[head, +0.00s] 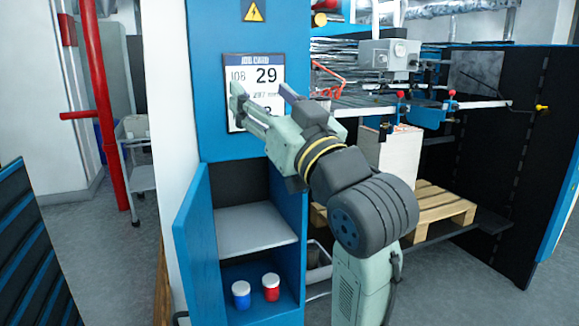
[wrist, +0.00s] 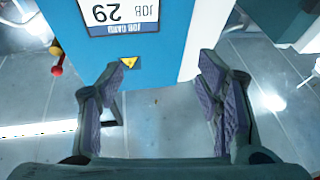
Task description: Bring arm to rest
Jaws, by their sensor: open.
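My gripper (head: 262,97) is raised in front of the blue cabinet (head: 208,90), at the height of the job card (head: 255,80). Its fingers are spread apart with nothing between them. In the wrist view my gripper (wrist: 165,85) also shows open and empty, with the job card (wrist: 120,14) upside down beyond the fingers. The card reads job 29; its lower part is partly hidden by my gripper in the head view. My arm bends down to the lower right.
Below, the cabinet door (head: 195,245) stands open. Inside are a grey shelf (head: 250,232), a blue jar (head: 241,294) and a red jar (head: 271,287). A wooden pallet (head: 440,205) with a paper stack (head: 400,155) stands at right. A red pipe (head: 100,90) and trolley (head: 138,150) are at left.

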